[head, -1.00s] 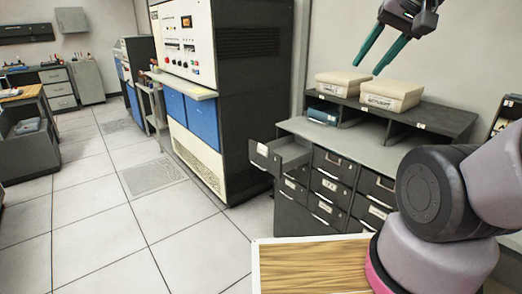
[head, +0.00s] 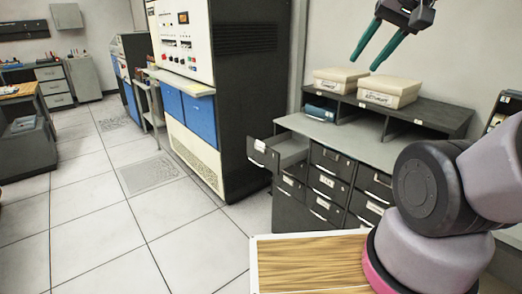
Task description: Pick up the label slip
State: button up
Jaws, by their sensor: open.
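I cannot single out a loose label slip. White labels show on the fronts of the two cream boxes, the left box (head: 341,79) and the right box (head: 390,90), and on the dark drawer fronts (head: 328,183). The boxes stand on top of a dark shelf unit. My gripper (head: 364,63) is at the top of the view, its two teal fingers apart and pointing down and left. It appears empty, above the boxes in the picture.
The drawer cabinet (head: 352,136) has a grey top, and its upper left drawer (head: 264,155) is pulled out. A blue item (head: 320,112) lies in the left cubby. A tall computer cabinet (head: 245,90) stands to the left. The tiled floor (head: 110,230) is open.

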aim_at(260, 145)
jog(key=i+j+z, duration=0.2)
jog(key=z, duration=0.15)
jog(key=i+j+z, duration=0.15)
jog(key=j+z, duration=0.2)
jog(key=i+j+z, duration=0.15)
jog(key=j+z, duration=0.2)
jog(key=l, duration=0.1)
